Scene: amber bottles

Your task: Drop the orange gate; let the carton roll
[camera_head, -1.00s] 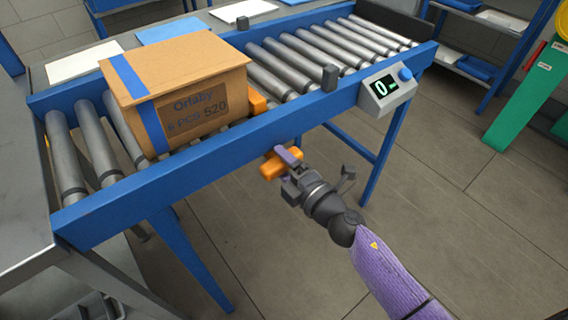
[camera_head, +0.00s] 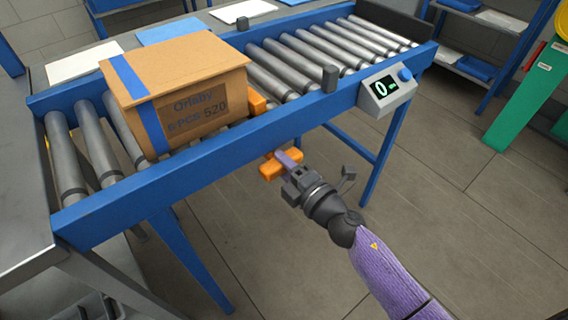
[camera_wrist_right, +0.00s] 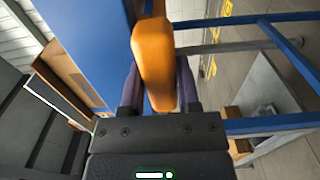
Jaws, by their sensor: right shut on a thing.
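The carton (camera_head: 178,88) is a brown box with a blue stripe, sitting upright on the roller conveyor (camera_head: 150,187) at its left part. An orange gate piece (camera_head: 257,102) shows at the carton's right side, above the blue rail. The orange gate handle (camera_head: 271,167) sticks out in front of the rail, and it fills the middle of the right wrist view (camera_wrist_right: 153,60). My right gripper (camera_head: 290,163) is shut on this handle, with a finger on each side of it in the wrist view. The link between handle and gate is hidden behind the rail. My left gripper is not in view.
Bare rollers (camera_head: 310,50) lie to the right of the carton. A display box (camera_head: 387,92) reading 0 with a blue knob is fixed to the rail's right part. Dark posts (camera_head: 329,78) stand on the rails. Floor in front of the conveyor is clear.

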